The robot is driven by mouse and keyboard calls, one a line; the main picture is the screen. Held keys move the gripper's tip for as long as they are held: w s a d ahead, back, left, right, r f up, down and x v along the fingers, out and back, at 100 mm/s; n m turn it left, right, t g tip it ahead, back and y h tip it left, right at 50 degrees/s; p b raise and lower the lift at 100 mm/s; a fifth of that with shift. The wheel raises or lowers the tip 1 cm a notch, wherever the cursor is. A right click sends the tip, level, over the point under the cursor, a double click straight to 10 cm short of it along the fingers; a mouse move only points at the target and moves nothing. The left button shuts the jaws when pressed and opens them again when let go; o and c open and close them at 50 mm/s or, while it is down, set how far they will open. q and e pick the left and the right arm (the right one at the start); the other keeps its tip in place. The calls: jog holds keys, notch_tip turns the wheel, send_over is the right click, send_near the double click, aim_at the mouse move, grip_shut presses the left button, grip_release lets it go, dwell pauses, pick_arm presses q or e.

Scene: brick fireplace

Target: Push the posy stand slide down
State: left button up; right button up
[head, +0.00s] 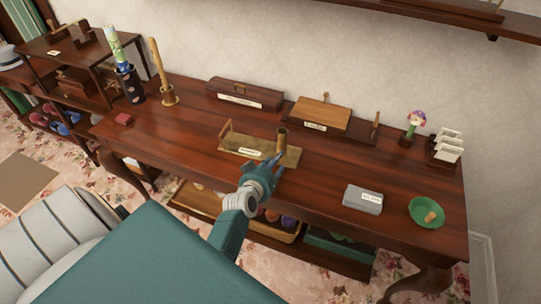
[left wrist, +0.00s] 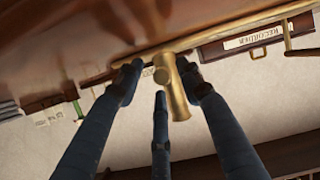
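A brass plate (head: 245,153) with a white label lies on the wooden desk, with a wooden upright at its left end. A short brass cup-like piece (head: 282,140) stands at its right part; I take this to be the posy stand on its slide. My left gripper (head: 272,161) is just in front of the brass piece, low over the desk. In the left wrist view the brass piece (left wrist: 176,93) shows between the spread, open fingers (left wrist: 160,80); the right finger overlaps its edge, and I cannot tell whether they touch. My right gripper is not in view.
A grey box (head: 363,199) and a green bowl (head: 427,212) are at the right. Wooden boxes (head: 243,96) (head: 318,116) stand behind, with a flower in a small pot (head: 413,125) and a card rack (head: 445,149). A dark cup (head: 130,85) and brass holder (head: 168,94) stand left.

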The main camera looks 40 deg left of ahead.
pick_arm(q)
jog(key=v, duration=1.1)
jog(key=shift+s, duration=0.2)
